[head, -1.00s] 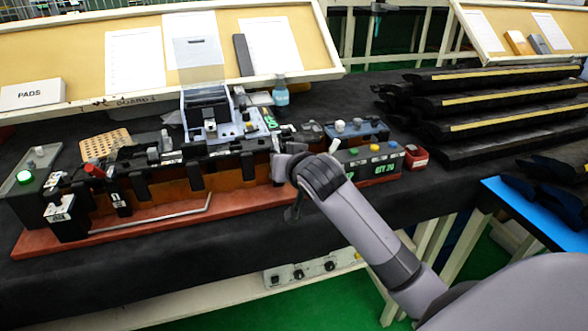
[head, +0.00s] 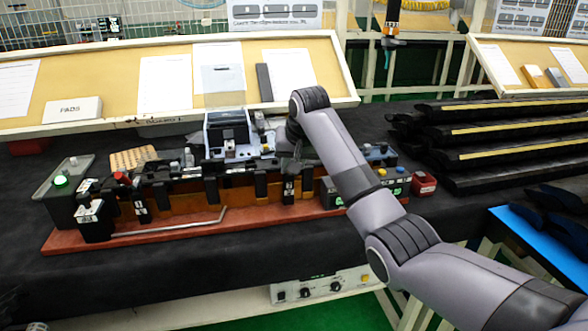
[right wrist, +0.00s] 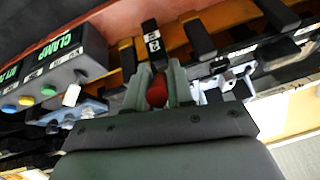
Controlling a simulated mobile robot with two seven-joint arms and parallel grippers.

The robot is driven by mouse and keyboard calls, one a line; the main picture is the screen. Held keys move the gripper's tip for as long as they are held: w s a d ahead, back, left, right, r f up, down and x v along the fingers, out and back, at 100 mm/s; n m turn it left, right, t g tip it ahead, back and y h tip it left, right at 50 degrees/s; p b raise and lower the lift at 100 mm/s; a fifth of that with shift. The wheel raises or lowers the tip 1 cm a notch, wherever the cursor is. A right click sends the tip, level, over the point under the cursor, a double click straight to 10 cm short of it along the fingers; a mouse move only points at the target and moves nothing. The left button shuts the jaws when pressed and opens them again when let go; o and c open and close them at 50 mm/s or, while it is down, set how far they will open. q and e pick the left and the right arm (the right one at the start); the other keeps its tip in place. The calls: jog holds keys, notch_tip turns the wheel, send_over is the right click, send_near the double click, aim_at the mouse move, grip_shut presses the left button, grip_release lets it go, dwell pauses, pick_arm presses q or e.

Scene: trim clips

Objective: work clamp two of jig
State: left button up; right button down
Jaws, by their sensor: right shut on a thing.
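The jig (head: 180,235) is a long rust-red base with an orange-brown strip and several black clamp blocks, lying along the table. Clamp two's black block with a white "2" label (right wrist: 152,40) shows in the right wrist view, just past my fingertips. Its tag also shows in the head view (head: 290,188). My right gripper (right wrist: 158,78) is shut on the clamp's red knob (right wrist: 157,92), which sits between the fingers. In the head view, my forearm hides part of the clamp. Another red knob (head: 121,178) stands at the jig's left clamp. My left gripper is not in view.
A control box marked CLAMP (right wrist: 52,68) with green, yellow and blue buttons is beside the gripper. Black trim strips (head: 500,150) are stacked at right. A small red box (head: 424,183) is near.

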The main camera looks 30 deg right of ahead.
jog(key=shift+w+r+g, duration=0.2)
jog(key=shift+g, duration=0.3)
dwell(0.4)
jog(key=c, duration=1.1)
grip_release()
jog(key=shift+w, duration=0.1)
jog(key=shift+r, duration=0.1)
jog(key=b+v, duration=0.1)
jog(key=v, duration=0.6)
jog(key=shift+d, duration=0.1)
